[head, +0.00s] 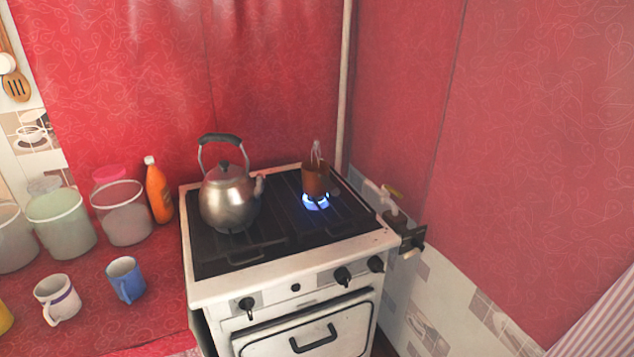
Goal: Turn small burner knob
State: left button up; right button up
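The white stove (290,272) stands in the middle of the head view. Its front panel has a black knob at the left (247,304), a small dark button or knob (295,287) near the middle, and two black knobs at the right, one inner (342,275) and one outer (376,263). I cannot tell from the panel which knob belongs to the small burner. A blue flame (316,202) burns at the back right of the hob, under a small copper-brown pot (315,180). Neither of my grippers is in view.
A metal kettle (229,200) stands on the hob's left side. Mugs (125,279), tubs (122,213) and an orange bottle (158,190) crowd the red counter at left.

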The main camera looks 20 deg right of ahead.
aim_at(375, 264)
jog(key=k+l, duration=1.15)
jog(key=k, duration=0.05)
